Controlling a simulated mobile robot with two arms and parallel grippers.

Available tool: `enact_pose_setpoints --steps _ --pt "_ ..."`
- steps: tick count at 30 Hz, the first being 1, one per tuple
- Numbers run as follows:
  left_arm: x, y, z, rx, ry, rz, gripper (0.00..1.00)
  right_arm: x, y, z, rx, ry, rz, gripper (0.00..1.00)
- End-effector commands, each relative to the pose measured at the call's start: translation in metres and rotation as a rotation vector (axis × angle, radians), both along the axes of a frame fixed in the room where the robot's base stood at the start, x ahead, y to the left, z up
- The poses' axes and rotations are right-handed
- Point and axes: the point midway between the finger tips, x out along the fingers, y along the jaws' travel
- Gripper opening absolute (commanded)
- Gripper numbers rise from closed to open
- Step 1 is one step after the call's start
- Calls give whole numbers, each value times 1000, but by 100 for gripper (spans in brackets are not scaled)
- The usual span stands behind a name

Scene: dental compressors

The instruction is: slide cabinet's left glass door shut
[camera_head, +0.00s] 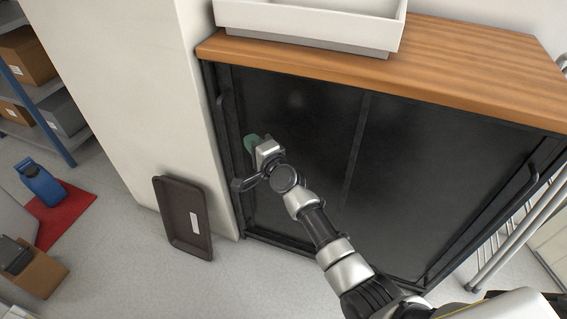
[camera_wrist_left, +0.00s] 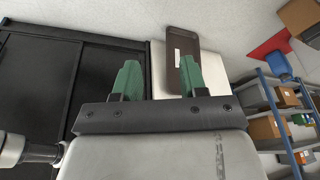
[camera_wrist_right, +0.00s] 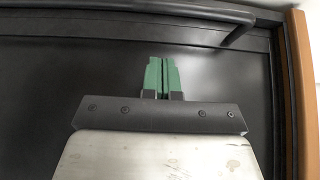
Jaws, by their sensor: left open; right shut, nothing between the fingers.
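The black cabinet (camera_head: 360,83) has dark glass doors. The left glass door (camera_head: 300,110) has a vertical bar handle (camera_head: 225,108) near the cabinet's left edge. A dark vertical strip (camera_head: 355,150) divides the front. I cannot tell whether any gap is left at the left edge. My right gripper (camera_head: 250,142) is at the left door, to the right of its handle; its green fingers are shut and empty, and in the right wrist view (camera_wrist_right: 162,74) the handle (camera_wrist_right: 243,30) lies above them. My left gripper (camera_wrist_left: 160,80) is open and empty; the cabinet (camera_wrist_left: 35,90) shows left of it.
A white tray (camera_head: 300,28) stands on the wooden top (camera_head: 470,65). A white wall block (camera_head: 130,100) adjoins the cabinet's left side. A dark tray (camera_head: 174,215) leans against it. A blue can (camera_head: 42,185) stands on a red mat (camera_head: 75,212). Grey floor is clear in front.

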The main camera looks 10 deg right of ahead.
Motion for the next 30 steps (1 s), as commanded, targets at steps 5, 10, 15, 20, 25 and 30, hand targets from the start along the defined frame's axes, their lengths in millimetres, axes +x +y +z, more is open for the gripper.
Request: enact_pose_setpoints --steps 5,10,15,20,25,30 --pt "6 1 -3 7 6 -1 43 -30 -12 1 -1 4 -1 0" --pt "13 0 -30 6 19 -3 43 -57 -24 0 -1 5 -1 0" --pt "16 -1 -46 6 28 -4 43 -77 -32 -1 -1 4 -1 0" --pt "17 -1 -51 7 28 -5 43 -84 -34 -1 -1 4 0 0" --pt "17 -1 -52 6 28 -5 43 -92 -33 -8 -47 12 19 0" --pt "17 -1 -52 6 28 -5 43 -155 -29 -52 -415 82 183 0"
